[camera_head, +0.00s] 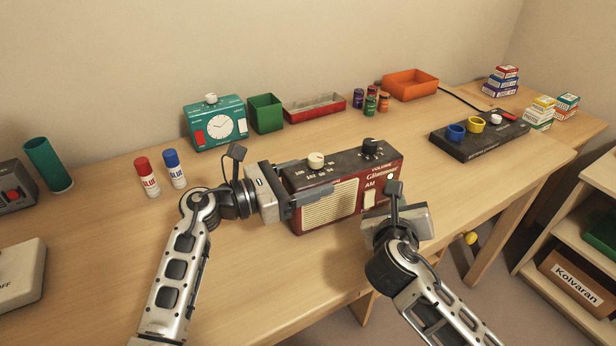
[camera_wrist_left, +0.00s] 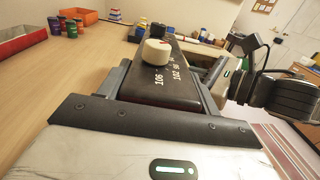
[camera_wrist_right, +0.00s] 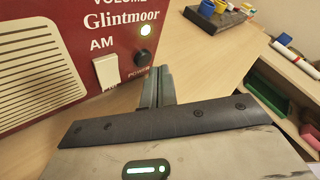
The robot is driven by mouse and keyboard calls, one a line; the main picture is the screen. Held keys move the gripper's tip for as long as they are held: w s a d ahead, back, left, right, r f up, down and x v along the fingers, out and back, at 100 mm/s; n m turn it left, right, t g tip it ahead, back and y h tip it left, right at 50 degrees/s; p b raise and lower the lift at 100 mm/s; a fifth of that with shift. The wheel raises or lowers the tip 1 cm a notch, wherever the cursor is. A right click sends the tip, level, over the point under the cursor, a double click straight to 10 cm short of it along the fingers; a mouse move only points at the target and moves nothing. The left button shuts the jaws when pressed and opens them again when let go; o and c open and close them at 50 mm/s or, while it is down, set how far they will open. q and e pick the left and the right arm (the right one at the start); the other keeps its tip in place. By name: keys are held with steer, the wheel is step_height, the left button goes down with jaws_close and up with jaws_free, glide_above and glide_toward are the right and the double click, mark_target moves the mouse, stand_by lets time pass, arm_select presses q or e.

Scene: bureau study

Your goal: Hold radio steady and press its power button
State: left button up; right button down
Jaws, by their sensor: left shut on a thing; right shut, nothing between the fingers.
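The radio (camera_head: 340,196) is a dark red box with a black top, a cream grille and two top knobs. It stands upright on the desk. My left gripper (camera_head: 298,187) is shut on its left end, one finger at the front and one behind. In the left wrist view the radio's black top (camera_wrist_left: 165,88) lies between the fingers. My right gripper (camera_wrist_right: 158,72) is shut and empty at the front right of the radio. Its tips are just beside the round black power button (camera_wrist_right: 144,57); I cannot tell whether they touch. A small lamp (camera_wrist_right: 145,31) above the button glows.
A cream AM switch (camera_wrist_right: 106,71) sits left of the button. A black board with cups (camera_head: 480,137) stands right. Glue sticks (camera_head: 147,177) stand left. The front desk area is clear.

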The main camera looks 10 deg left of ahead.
steer(key=shift+s+d, duration=0.5)
steer(key=shift+s, duration=0.3)
steer(key=shift+s+d, duration=0.5)
steer(key=shift+s, duration=0.3)
steer(key=shift+s+d, duration=0.5)
steer(key=shift+s, duration=0.3)
arm_select(q)
steer(key=o, duration=1.7)
steer(key=shift+o, duration=0.2)
